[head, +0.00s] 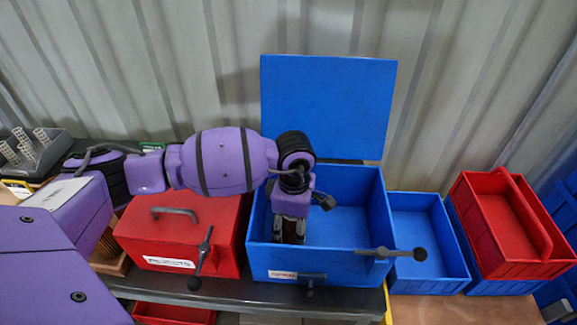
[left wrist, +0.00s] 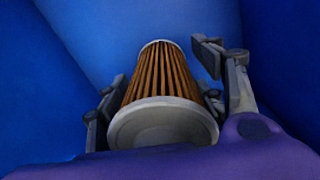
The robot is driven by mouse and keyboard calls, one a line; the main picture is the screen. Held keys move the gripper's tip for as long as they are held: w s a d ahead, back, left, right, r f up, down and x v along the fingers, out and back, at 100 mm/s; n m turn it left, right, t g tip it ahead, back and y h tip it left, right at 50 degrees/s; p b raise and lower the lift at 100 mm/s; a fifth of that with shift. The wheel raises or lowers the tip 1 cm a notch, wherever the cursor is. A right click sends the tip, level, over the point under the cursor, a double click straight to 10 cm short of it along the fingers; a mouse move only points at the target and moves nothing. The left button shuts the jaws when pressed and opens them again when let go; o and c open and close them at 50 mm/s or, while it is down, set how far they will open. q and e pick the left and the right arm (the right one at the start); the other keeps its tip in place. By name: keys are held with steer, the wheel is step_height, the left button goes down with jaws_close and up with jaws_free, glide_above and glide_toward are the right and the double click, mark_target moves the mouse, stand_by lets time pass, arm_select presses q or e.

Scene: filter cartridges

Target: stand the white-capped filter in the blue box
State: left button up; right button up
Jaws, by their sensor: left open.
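The white-capped filter (left wrist: 162,75) has brown pleats and pale end caps. In the left wrist view it stands between the fingers of my left gripper (left wrist: 168,95), its near cap toward the camera. Blue walls surround it. My left gripper (head: 289,234) reaches down inside the open blue box (head: 349,262) at its left side. The gripper is open, with a finger on each side of the filter. In the head view the gripper mostly hides the filter, and its base is hard to see. The box's lid (head: 328,105) stands raised at the back. My right gripper is not in view.
A closed red box (head: 190,225) with a handle stands left of the blue box. A blue bin (head: 428,235) and a red tray (head: 505,220) are at the right. A grey rack (head: 38,150) is at far left. The right part of the blue box is free.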

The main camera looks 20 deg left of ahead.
arm_select(q)
step_height(320, 180, up, 12)
steer(key=shift+r, duration=0.2)
stand_by(0.4)
